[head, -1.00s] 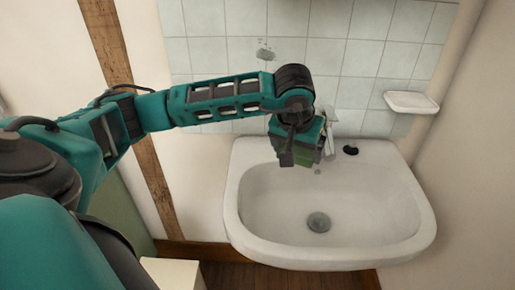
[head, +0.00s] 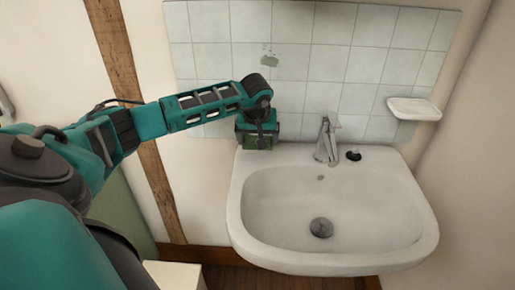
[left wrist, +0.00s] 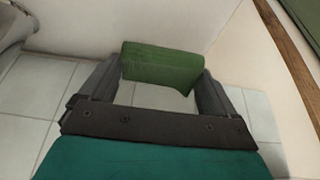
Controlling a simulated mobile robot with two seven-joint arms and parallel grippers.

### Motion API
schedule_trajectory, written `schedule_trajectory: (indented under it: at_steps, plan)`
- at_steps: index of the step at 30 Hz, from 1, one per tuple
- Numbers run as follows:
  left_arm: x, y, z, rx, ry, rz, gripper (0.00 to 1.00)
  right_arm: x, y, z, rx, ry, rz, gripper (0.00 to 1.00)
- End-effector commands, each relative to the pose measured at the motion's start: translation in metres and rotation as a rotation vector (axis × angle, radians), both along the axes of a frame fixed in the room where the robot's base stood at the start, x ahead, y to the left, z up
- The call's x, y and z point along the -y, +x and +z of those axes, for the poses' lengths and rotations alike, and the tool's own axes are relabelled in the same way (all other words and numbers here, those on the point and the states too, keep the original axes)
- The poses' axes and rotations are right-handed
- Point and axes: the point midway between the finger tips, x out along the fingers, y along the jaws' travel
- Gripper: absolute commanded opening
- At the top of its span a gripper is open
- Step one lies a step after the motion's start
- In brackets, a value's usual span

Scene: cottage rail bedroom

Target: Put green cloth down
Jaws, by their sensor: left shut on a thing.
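The green cloth (left wrist: 162,65) is a folded, block-like piece held between the two fingers of my left gripper (left wrist: 158,80) in the left wrist view. In the head view my left gripper (head: 258,142) is over the back left corner of the white sink (head: 250,240), and a bit of the green cloth (head: 256,144) shows there. I cannot tell whether the cloth touches the sink rim. My right gripper is not in view.
A metal tap (head: 327,140) stands on the sink's back rim, with a small black item (head: 353,155) to its right. A white soap dish (head: 413,108) is on the tiled wall (head: 340,60). The basin is empty. A wooden post (head: 150,175) is on the left.

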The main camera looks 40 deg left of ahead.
Motion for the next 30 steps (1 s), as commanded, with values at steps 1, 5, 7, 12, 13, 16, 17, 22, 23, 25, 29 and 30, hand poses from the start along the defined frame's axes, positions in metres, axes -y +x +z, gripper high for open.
schedule_trajectory:
  at_steps: [1, 5, 7, 12, 13, 16, 17, 22, 23, 25, 29, 30]
  plan:
    - [0.0, 0.0, -0.004, -0.002, 0.0, -0.001, 0.61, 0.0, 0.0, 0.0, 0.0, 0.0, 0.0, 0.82]
    - [0.0, -0.001, -0.022, -0.004, -0.001, 0.0, 0.61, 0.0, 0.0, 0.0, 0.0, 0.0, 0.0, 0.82]
    - [0.001, -0.001, -0.032, -0.004, -0.002, -0.001, 0.61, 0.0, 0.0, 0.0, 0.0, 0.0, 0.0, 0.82]
    - [0.0, 0.0, -0.037, 0.0, 0.0, -0.001, 0.61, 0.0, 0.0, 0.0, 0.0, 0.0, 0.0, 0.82]
    - [0.0, 0.0, -0.037, 0.0, 0.0, -0.001, 0.61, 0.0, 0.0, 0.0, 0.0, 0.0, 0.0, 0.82]
    - [0.0, 0.0, -0.037, 0.0, 0.0, -0.001, 0.61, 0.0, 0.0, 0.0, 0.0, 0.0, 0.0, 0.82]
    - [0.0, 0.0, -0.038, 0.0, 0.0, -0.001, 0.61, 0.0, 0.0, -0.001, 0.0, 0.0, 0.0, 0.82]
    - [0.0, 0.0, -0.04, 0.0, 0.0, -0.001, 0.97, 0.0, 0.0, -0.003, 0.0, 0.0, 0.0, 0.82]
    - [0.0, 0.0, -0.04, -0.001, 0.0, -0.001, 1.0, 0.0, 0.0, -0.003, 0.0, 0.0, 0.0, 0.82]
    - [0.0, 0.0, -0.04, -0.001, 0.0, -0.001, 1.0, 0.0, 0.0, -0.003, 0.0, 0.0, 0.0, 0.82]
    - [0.0, 0.0, -0.04, -0.001, 0.0, -0.001, 1.0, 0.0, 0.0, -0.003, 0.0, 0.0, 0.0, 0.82]
    - [0.0, 0.0, -0.039, -0.001, 0.0, -0.001, 1.0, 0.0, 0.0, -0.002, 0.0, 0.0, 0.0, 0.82]
